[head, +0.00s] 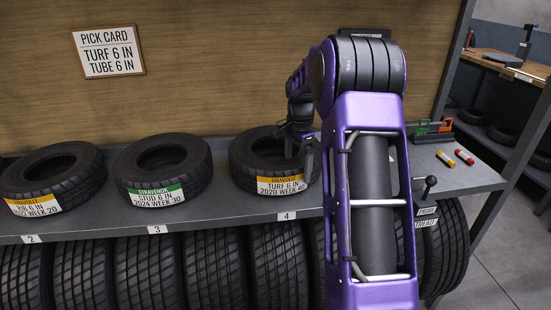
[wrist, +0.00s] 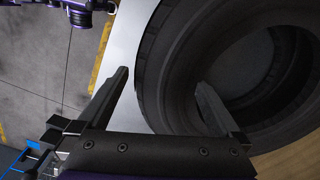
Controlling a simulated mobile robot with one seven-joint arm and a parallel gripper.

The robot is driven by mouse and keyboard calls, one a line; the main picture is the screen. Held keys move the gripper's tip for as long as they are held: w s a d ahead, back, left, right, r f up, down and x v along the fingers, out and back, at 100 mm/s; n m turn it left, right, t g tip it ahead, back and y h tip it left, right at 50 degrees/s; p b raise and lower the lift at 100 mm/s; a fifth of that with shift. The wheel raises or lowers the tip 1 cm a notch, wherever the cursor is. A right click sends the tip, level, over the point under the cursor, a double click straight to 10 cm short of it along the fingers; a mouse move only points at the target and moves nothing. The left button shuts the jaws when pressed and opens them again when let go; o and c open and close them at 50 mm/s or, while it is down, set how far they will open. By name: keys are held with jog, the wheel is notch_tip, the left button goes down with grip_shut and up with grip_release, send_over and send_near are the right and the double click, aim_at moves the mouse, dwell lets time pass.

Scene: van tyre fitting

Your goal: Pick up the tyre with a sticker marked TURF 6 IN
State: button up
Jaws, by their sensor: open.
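The tyre (head: 250,160) with a yellow-topped sticker (head: 280,185) reading TURF 6 IN, 2020 WEEK 40 lies flat on the shelf above the 4 tag. My gripper (head: 299,150) is at this tyre's right side, fingers pointing down, partly hidden behind my arm. In the wrist view the tyre (wrist: 165,90) fills the right side. My gripper (wrist: 161,80) is open there, with the left finger outside the tyre's outer edge and the right finger over its inner side. The tyre wall shows between the fingers; contact cannot be told.
A STUD 6 IN tyre (head: 163,170) and a RIB 6 IN tyre (head: 50,178) lie to the left on the shelf (head: 220,213). A pick card (head: 108,50) hangs behind. Small red and yellow cylinders (head: 452,159) lie at the right. Several tyres stand below.

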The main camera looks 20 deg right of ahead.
grip_shut()
jog(key=shift+w+r, duration=0.1)
dwell(0.4)
